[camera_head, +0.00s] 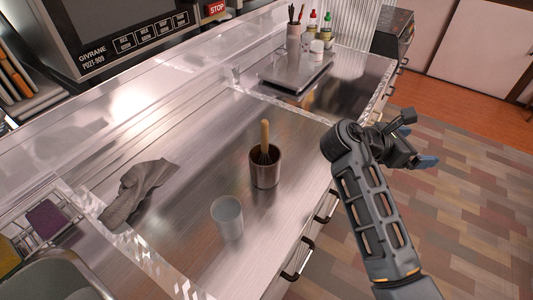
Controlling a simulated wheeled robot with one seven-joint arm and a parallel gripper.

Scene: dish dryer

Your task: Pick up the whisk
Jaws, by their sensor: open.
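The whisk (265,136) stands upright in a dark metal cup on the steel counter, its light wooden handle pointing up. Its lower part is mostly hidden inside the dark cup (265,172). My gripper (430,144) is open and empty, out past the counter's front edge over the floor, to the right of the whisk and well apart from it. My arm reaches up from the lower right, and its wrist is bent to the right.
A pale grey cup (227,218) stands in front of the dark cup. A crumpled grey cloth (136,191) lies to the left. A flat silver device (297,72) and a utensil holder (294,40) stand further back. Drawer handles (297,262) stick out along the front. The counter around the whisk's cup is mostly clear.

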